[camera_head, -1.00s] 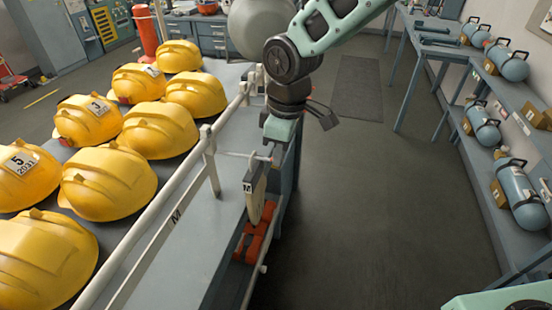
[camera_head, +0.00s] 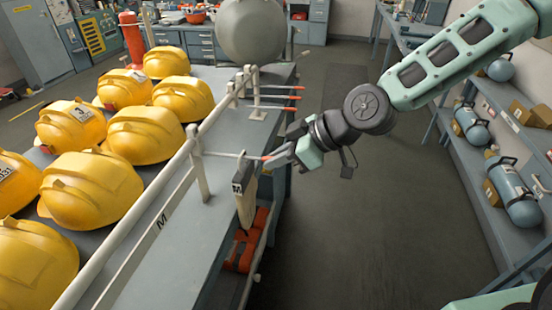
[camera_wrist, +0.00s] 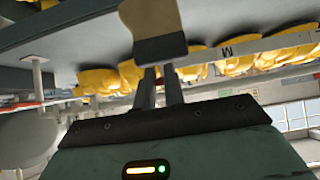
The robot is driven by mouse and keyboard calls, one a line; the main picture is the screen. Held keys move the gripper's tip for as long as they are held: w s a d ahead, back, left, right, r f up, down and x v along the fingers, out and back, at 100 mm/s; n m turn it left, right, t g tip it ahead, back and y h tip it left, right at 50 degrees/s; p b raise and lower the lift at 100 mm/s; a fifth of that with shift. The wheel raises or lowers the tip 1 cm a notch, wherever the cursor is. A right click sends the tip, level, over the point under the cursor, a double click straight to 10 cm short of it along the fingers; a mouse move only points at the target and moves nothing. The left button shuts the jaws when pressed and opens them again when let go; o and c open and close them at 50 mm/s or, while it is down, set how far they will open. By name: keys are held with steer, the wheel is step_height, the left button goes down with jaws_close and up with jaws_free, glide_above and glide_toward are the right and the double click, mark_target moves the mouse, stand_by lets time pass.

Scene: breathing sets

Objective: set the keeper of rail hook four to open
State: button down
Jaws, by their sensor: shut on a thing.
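A pale rail hook (camera_head: 232,154) juts right from the white rail, with an orange end at my fingertips. My gripper (camera_head: 272,160) comes in from the right and is shut on that orange end, which looks like the keeper. A beige hanging piece (camera_head: 246,208) with a dark lettered band hangs just below the hook. In the wrist view my gripper (camera_wrist: 161,80) has its fingers close together, and the beige piece (camera_wrist: 153,18) with its dark band stands right beyond them. I cannot read any hook number.
More orange-tipped hooks (camera_head: 280,97) stick out farther along the rail (camera_head: 150,210). Yellow helmets (camera_head: 95,188) fill the bench left of it. A red-orange item (camera_head: 243,245) sits below the bench edge. Blue cylinders (camera_head: 512,190) lie on the right shelves. The floor between is clear.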

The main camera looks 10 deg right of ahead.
steer(key=shift+f+y+b, duration=0.25)
steer(key=shift+y+b, duration=0.15)
steer(key=shift+y, duration=0.3)
steer(key=shift+s+t, duration=0.1)
steer(key=shift+t, duration=0.2)
steer(key=c, duration=1.5)
jaws_free()
steer(key=shift+d, duration=0.15)
steer(key=v, duration=1.7)
steer(key=shift+d, duration=0.15)
